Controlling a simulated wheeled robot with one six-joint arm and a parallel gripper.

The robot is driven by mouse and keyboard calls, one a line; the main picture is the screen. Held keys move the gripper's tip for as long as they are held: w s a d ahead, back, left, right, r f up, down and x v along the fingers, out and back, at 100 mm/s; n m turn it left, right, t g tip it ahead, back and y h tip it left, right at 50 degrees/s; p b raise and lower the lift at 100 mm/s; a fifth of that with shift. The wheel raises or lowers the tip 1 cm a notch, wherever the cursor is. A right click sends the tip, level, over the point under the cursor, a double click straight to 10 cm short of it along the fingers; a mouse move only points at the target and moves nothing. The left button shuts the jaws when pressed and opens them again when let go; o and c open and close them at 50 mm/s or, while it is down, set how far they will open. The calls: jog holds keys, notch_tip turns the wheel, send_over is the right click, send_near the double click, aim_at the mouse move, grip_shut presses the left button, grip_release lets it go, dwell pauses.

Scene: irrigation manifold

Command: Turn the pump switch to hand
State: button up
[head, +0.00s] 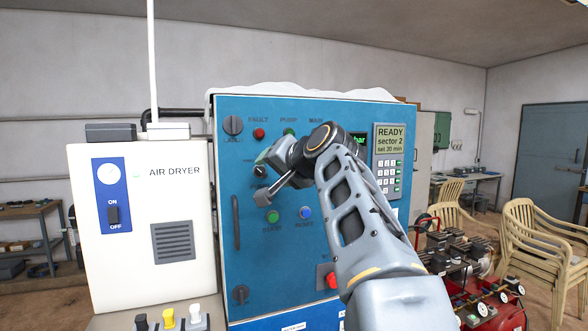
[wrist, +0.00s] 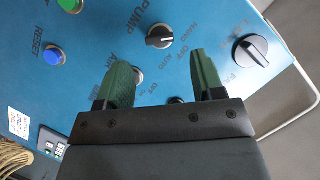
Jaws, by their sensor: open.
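The pump switch is a black rotary knob (wrist: 160,36) on the blue cabinet face, near the words PUMP, HAND, OFF and AUTO in the wrist view. A white mark on it points to the left of that view; I cannot tell for sure which setting it marks. My gripper (wrist: 158,64) is open and empty. Its two green fingers stand on either side of the knob's line, with the knob beyond the tips and apart from them. In the head view my gripper (head: 262,176) is in front of the cabinet's left half, and the knob (head: 259,171) shows small between the fingers.
A larger black knob (wrist: 250,50) lies right of the fingers in the wrist view. A green button (head: 272,217) and a blue reset button (head: 305,213) sit below my gripper. A vertical handle (head: 236,222) is at the left. A white air dryer (head: 146,230) stands beside the cabinet.

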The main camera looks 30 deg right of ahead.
jog(key=b+v, duration=0.1)
jog(key=v, duration=0.8)
dwell(0.3)
notch_tip(320, 180, down, 21)
jog(key=w+d+g+h, duration=0.1)
jog(key=d+g+h, duration=0.15)
jog(key=g, duration=0.25)
jog(key=s+a+f+n+g, duration=0.2)
jog(key=s+a+f+n, duration=0.2)
jog(key=a+f, duration=0.3)
jog(key=s+a+f+n+g+y, duration=0.1)
jog(key=s+a+f+n+g, duration=0.2)
jog(key=a+f, duration=0.4)
notch_tip(320, 180, down, 8)
jog(key=shift+s+a+f+n, duration=0.3)
jog(key=shift+s+n, duration=0.4)
jog(key=shift+s, duration=0.55)
jog(key=shift+r, duration=0.1)
